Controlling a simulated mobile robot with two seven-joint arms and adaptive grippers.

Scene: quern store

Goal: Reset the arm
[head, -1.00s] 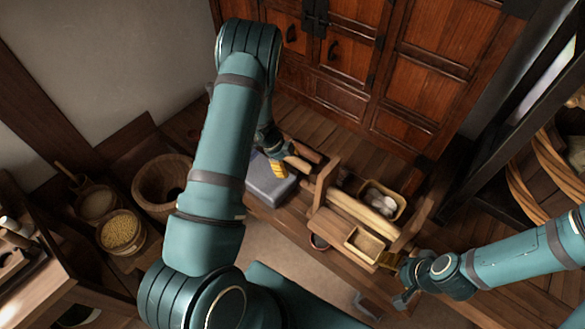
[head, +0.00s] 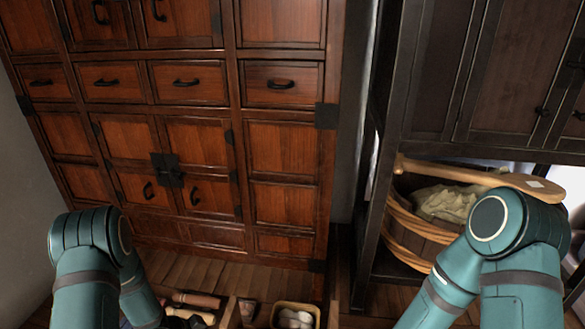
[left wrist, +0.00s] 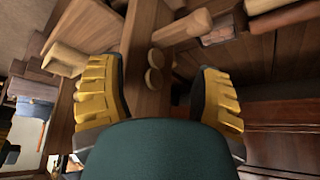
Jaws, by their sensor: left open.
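My left arm (head: 90,255) comes in from the lower left of the head view, bent at its elbow; its gripper is out of that view. In the left wrist view my left gripper (left wrist: 160,95) is open, its yellow ridged fingers wide apart. Nothing is held between them. A wooden board with two round peg ends (left wrist: 154,68) lies beyond the fingers. My right arm (head: 510,250) is at the lower right of the head view, and its gripper is out of frame.
A tall wooden cabinet (head: 185,240) fills the back. A shelf at right holds a wooden tub (head: 415,235) with cloth and a wooden paddle (head: 480,178) across it. A small box of pale round things (head: 293,317) and wooden tools (head: 195,300) sit at the bottom edge.

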